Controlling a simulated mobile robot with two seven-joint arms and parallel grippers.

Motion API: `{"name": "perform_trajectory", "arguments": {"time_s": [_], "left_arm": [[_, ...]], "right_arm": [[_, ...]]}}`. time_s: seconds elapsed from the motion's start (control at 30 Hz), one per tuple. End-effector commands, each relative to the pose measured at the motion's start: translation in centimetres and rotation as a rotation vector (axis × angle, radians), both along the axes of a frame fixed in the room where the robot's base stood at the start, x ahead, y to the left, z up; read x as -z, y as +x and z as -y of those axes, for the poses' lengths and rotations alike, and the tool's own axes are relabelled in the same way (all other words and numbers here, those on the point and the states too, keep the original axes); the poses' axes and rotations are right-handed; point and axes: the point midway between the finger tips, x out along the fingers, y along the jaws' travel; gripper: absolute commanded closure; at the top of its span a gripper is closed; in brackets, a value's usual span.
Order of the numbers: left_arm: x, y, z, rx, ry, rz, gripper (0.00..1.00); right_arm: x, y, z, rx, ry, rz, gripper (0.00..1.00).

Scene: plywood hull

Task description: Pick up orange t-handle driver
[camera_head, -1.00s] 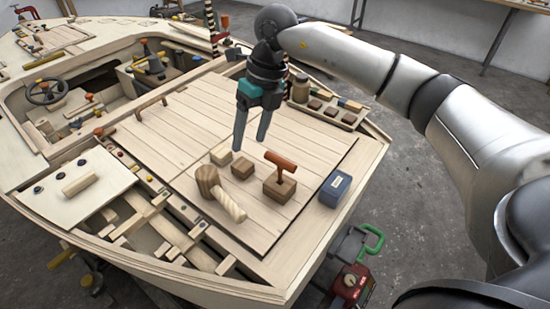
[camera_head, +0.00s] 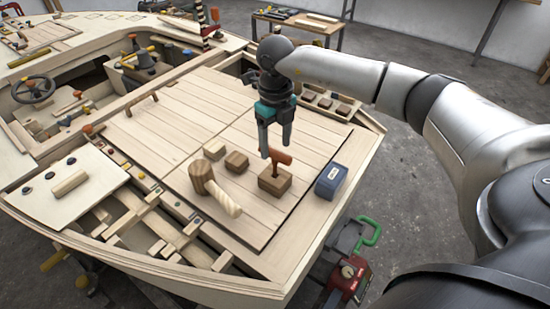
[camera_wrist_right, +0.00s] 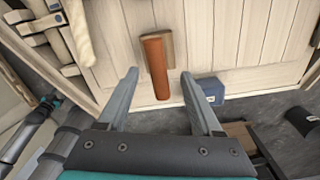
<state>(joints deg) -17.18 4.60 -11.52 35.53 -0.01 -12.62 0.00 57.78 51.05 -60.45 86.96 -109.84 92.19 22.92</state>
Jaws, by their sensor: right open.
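The orange t-handle driver (camera_head: 279,156) stands upright in a small wooden block (camera_head: 275,184) on the plywood deck. Its orange handle (camera_wrist_right: 155,62) also shows in the right wrist view, ahead of the gap between the fingers. My right gripper (camera_head: 275,154) is open, pointing down, with its fingertips close to the driver's handle in the head view. In the wrist view its two fingers (camera_wrist_right: 160,76) are spread wide with nothing held between them. Whether a finger touches the handle cannot be told. My left gripper is out of view.
A wooden mallet (camera_head: 214,187) lies left of the block, with small wooden blocks (camera_head: 237,161) nearby. A blue box (camera_head: 331,181) stands close on the right, near the deck edge. A red machine with a green handle (camera_head: 349,272) is on the floor below.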

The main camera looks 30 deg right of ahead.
Motion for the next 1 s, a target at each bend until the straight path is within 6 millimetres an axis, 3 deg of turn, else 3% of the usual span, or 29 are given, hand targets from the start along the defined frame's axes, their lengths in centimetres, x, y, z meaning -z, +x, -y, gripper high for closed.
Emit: {"name": "perform_trajectory", "arguments": {"time_s": [0.3,0.57,1.0], "left_arm": [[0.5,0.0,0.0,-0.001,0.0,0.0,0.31],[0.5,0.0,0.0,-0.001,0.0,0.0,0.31],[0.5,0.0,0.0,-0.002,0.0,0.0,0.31]], "right_arm": [[4.5,-0.2,-0.2,0.0,0.001,-0.003,0.33],[4.8,-0.2,-0.2,0.0,0.001,-0.001,0.33],[4.7,-0.2,-0.2,0.0,0.001,-0.001,0.81]]}}
